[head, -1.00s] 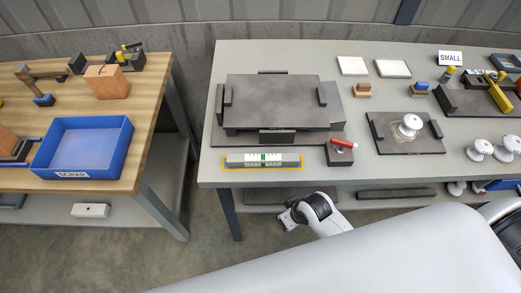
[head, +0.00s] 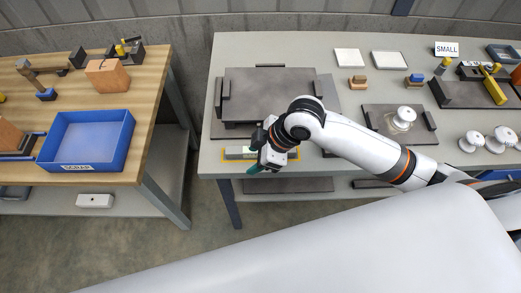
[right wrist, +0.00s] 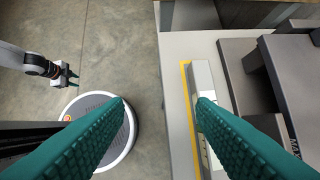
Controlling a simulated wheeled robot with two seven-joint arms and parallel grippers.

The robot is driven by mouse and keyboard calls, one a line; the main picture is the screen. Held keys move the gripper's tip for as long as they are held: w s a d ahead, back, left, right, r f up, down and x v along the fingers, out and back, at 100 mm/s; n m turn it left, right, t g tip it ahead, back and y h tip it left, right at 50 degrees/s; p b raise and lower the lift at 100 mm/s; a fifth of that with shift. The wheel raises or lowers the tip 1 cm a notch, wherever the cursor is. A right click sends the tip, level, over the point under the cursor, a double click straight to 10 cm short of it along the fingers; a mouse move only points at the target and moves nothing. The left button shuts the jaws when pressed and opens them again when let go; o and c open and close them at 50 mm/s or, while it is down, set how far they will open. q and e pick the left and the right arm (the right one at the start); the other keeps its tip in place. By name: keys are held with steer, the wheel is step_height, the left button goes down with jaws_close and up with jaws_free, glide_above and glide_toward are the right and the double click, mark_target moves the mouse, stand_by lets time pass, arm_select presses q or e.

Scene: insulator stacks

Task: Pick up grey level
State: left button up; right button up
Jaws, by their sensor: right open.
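The grey level (head: 241,153) lies in a yellow outline near the front left edge of the grey table. My right gripper (head: 259,153) covers its right part in the head view. In the right wrist view the level (right wrist: 201,75) runs up the picture, partly hidden by the right finger. My right gripper (right wrist: 162,103) is open with nothing between its green fingers. The gap is over the floor and table edge, off to the level's side. My left gripper (right wrist: 72,77) is small in the right wrist view, away from the table; its opening is unclear.
A dark plate fixture (head: 270,92) stands just behind the level. White insulators (head: 472,141) and a dark base (head: 420,130) are to the right. A blue scrap bin (head: 85,140) sits on the wooden bench at left. A floor gap separates the tables.

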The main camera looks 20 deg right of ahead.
steer(key=w+d+r+n+g+h, duration=0.1)
steer(key=w+d+r, duration=0.2)
steer(key=w+d, duration=0.4)
steer(key=x, duration=0.3)
steer(key=s+p+x, duration=0.1)
steer(key=x, duration=0.2)
steer(key=shift+s+d+f, duration=0.1)
steer(key=shift+s+d, duration=0.05)
steer(key=shift+s, duration=0.05)
steer(key=x, duration=0.1)
steer(key=p+x, duration=0.2)
steer(key=x, duration=0.1)
steer(key=shift+s+d+f, duration=0.2)
steer(key=shift+s, duration=0.1)
steer(key=shift+w+a+f, duration=0.1)
steer(key=shift+a+f, duration=0.05)
steer(key=shift+f, duration=0.4)
jaws_close()
